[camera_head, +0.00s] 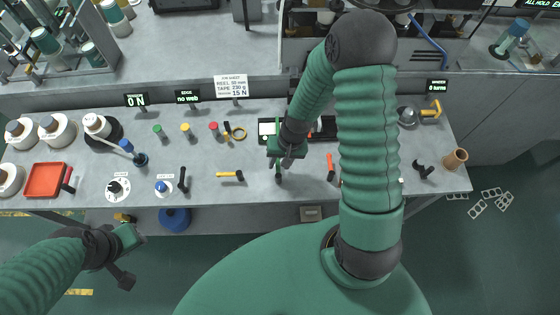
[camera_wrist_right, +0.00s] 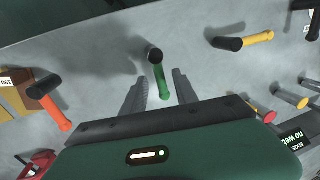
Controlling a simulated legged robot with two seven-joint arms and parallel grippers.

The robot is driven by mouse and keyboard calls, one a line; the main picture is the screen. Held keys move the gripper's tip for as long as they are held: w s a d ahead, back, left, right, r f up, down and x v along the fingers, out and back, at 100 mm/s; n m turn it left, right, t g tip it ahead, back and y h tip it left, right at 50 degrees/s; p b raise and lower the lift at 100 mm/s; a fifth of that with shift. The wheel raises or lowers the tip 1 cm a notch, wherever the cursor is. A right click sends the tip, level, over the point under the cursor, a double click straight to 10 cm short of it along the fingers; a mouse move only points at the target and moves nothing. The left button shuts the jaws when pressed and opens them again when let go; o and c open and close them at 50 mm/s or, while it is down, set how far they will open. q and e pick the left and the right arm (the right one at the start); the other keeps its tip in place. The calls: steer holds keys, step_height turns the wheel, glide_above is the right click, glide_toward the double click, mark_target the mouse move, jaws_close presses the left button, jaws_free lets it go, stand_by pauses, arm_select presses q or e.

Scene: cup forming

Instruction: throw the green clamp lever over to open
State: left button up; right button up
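The green clamp lever (camera_wrist_right: 160,82) stands out from the grey bench with a black end at its far side, in the right wrist view. My right gripper (camera_wrist_right: 160,76) is open, with one grey finger on each side of the lever and gaps visible between. In the head view the right gripper (camera_head: 279,158) is over the middle of the bench, and the lever's black end (camera_head: 278,179) shows just below it; the rest is largely hidden. My left gripper (camera_head: 126,257) is low at the left, off the bench's front edge; its finger opening is unclear.
A yellow lever (camera_head: 229,175) lies to the left and an orange lever (camera_head: 330,166) to the right of the green one. Coloured plungers (camera_head: 186,129), a tape ring (camera_head: 239,134) and a scale-like panel (camera_head: 267,130) are behind. A red tray (camera_head: 44,180) is far left.

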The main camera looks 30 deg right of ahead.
steer(key=shift+w+a, duration=0.1)
steer(key=shift+a, duration=0.05)
steer(key=c, duration=0.6)
steer(key=shift+d, duration=0.2)
jaws_close()
stand_by(0.3)
